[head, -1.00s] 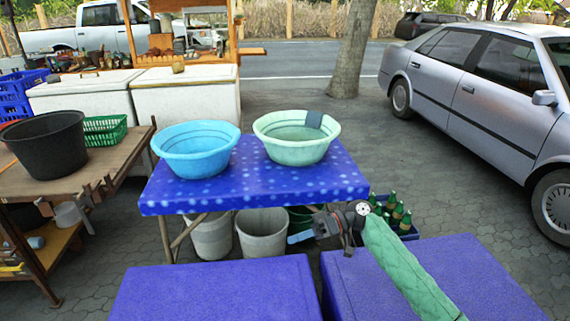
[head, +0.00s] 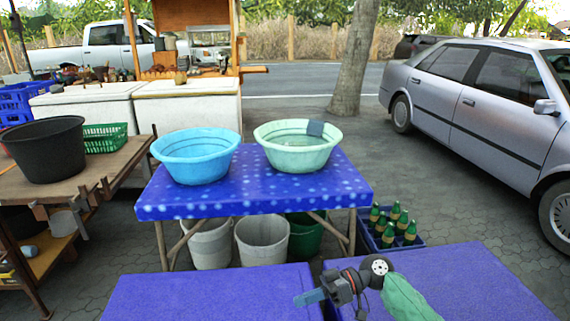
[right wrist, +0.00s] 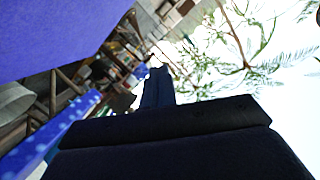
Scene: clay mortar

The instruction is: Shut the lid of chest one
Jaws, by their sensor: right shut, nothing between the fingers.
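Two white chests stand side by side at the back left, the left one (head: 85,108) and the right one (head: 190,112). Their tops look flat and shut, with small things on them. Two blue-purple box-like tops lie in front of me, the left one (head: 210,295) and the right one (head: 465,280). No label shows which is chest one. The fingers also show in the right wrist view (right wrist: 157,88). My left gripper is out of view.
A blue spotted table (head: 255,190) holds a blue basin (head: 195,160) and a pale green basin (head: 298,150). Buckets stand under it. A crate of green bottles (head: 395,228) is on the paving. A wooden table with a black tub (head: 45,150) is left. A silver car (head: 480,110) is right.

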